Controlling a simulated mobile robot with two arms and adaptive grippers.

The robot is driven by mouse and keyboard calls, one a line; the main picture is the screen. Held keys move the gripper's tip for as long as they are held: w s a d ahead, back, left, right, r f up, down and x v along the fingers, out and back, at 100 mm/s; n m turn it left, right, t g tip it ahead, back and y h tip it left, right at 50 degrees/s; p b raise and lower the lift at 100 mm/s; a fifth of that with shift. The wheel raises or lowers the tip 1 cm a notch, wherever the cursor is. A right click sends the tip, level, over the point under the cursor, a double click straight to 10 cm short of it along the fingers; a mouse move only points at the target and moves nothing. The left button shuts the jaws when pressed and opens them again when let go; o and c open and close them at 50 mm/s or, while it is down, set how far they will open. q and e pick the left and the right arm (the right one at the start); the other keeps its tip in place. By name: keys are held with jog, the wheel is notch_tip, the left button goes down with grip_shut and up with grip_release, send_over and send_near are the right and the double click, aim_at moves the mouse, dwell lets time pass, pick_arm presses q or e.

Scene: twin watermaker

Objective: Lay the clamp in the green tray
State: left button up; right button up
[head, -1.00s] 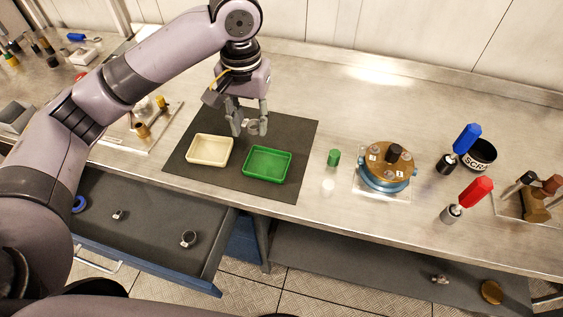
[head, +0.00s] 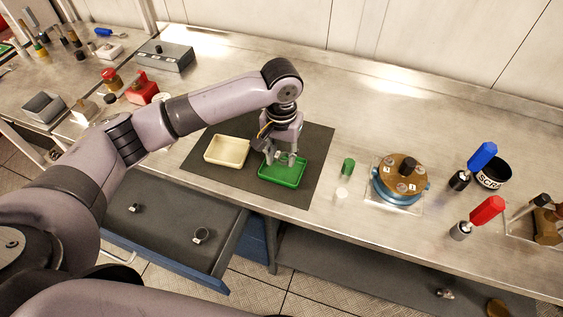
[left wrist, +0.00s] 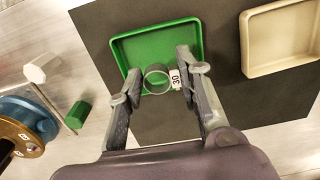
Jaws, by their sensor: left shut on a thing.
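The green tray (head: 288,173) lies on the dark mat, right of the cream tray. My left gripper (head: 284,159) is over the green tray, pointing down. In the left wrist view, my left gripper (left wrist: 160,84) is shut on the clamp (left wrist: 157,73), a small metal ring with a white tag reading 30. The clamp shows against the near part of the green tray (left wrist: 125,48). I cannot tell whether it touches the tray floor. My right gripper is not in view.
The cream tray (head: 227,151) is on the dark mat (head: 318,150). A green cap (head: 347,166) and a brass-topped blue housing (head: 400,178) stand to the right. An open drawer (head: 165,232) below holds a ring clamp (head: 201,235) and a smaller item.

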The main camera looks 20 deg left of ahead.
aim_at(282, 172)
pick_arm(q)
notch_tip(282, 172, down, 4)
jog(key=shift+f, duration=0.15)
jog(key=shift+p, duration=0.3)
jog(key=o, duration=0.9)
jog(key=shift+f, duration=0.1)
notch_tip(282, 172, up, 12)
jog(key=shift+r+b, duration=0.15)
jog(key=shift+b, duration=1.05)
jog(key=shift+s, duration=0.1)
